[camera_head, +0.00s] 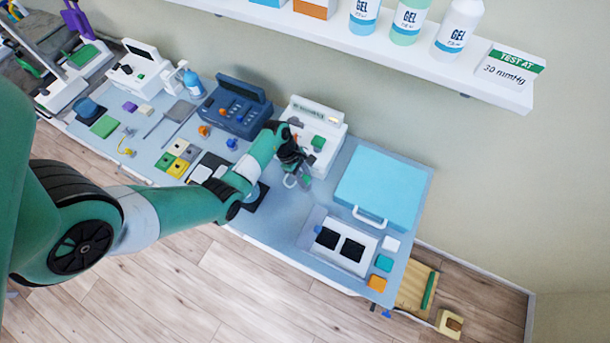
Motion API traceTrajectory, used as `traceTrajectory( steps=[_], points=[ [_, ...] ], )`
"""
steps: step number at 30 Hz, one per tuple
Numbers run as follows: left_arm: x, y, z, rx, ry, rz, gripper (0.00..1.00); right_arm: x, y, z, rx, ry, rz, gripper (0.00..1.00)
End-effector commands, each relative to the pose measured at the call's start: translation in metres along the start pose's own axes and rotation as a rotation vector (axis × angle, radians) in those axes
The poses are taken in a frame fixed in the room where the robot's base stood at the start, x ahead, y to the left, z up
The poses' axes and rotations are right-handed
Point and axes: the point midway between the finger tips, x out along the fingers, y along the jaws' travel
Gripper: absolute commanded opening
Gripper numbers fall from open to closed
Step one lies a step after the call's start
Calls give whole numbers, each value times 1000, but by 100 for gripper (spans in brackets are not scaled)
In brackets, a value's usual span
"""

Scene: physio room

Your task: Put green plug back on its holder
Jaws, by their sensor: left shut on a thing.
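My left gripper (298,176) is in the middle of the table, just in front of the white device (328,127). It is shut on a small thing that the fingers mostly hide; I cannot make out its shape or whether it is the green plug. A small green piece (318,143) shows on the white device, just behind and right of the gripper. I cannot tell whether it is a plug or part of the device. No holder can be clearly picked out. My right gripper is not in view.
A blue device (236,108), an orange knob-like piece (203,130) and a blue one (232,144) are left of the gripper. A light-blue case (383,186) and a tray with dark pads (318,246) are right. A shelf (400,55) overhangs behind. Bare table lies between gripper and tray.

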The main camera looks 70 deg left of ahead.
Motion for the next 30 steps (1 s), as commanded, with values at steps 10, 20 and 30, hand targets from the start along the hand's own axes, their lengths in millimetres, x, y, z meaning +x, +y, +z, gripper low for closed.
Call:
traceTrajectory(
  steps=[10,20,30],
  points=[
    [4,0,-2,0,0,0,0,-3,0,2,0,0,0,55],
    [9,0,-4,0,0,-1,0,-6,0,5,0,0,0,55],
    [13,0,-6,0,0,-1,0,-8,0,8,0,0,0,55]
  ],
)
